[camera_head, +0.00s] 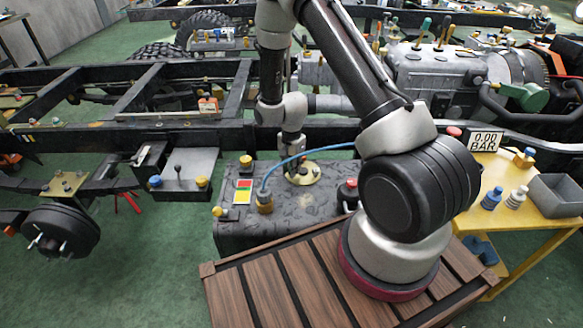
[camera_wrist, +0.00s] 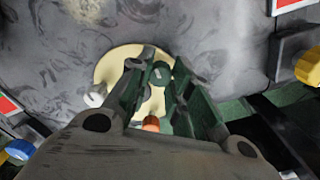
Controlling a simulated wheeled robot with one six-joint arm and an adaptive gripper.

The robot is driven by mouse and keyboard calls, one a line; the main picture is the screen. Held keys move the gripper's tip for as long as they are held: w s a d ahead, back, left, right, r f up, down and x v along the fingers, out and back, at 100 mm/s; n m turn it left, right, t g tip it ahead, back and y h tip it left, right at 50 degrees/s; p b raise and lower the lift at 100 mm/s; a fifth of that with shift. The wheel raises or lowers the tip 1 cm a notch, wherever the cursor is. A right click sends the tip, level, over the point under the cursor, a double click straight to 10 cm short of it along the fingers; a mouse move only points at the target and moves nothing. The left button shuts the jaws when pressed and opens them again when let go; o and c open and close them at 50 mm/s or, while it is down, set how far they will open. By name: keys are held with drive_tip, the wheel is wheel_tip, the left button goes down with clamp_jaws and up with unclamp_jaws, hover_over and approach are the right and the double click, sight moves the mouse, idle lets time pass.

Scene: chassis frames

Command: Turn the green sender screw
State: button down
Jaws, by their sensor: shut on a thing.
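The cream round sender plate (camera_head: 323,168) sits on top of the dark grey tank (camera_head: 318,205); it also shows in the wrist view (camera_wrist: 105,70). The green sender screw (camera_wrist: 161,73) stands on the far part of the plate. My gripper (camera_wrist: 158,80) points down over the plate, its fingertips closed around the green screw. An orange screw (camera_wrist: 151,123) shows lower between the fingers, and a white screw (camera_wrist: 95,96) stands at the plate's left. In the head view my gripper (camera_head: 293,168) hides most of the screws.
A blue hose (camera_head: 310,153) runs from a brass fitting (camera_head: 264,202) past the plate. A yellow table (camera_head: 510,220) with bottles, a grey bin and a "0.00 BAR" display (camera_head: 484,141) stands right. Chassis rails (camera_head: 120,135) run behind.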

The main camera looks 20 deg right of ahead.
drive_tip(key=n, duration=0.4)
drive_tip(key=shift+n, duration=0.3)
drive_tip(key=n, duration=0.4)
drive_tip(key=shift+n, duration=0.3)
drive_tip(key=n, duration=0.4)
drive_tip(key=shift+n, duration=2.5)
drive_tip(key=shift+w, duration=0.1)
drive_tip(key=c, duration=1.3)
unclamp_jaws()
drive_tip(key=shift+o, duration=0.2)
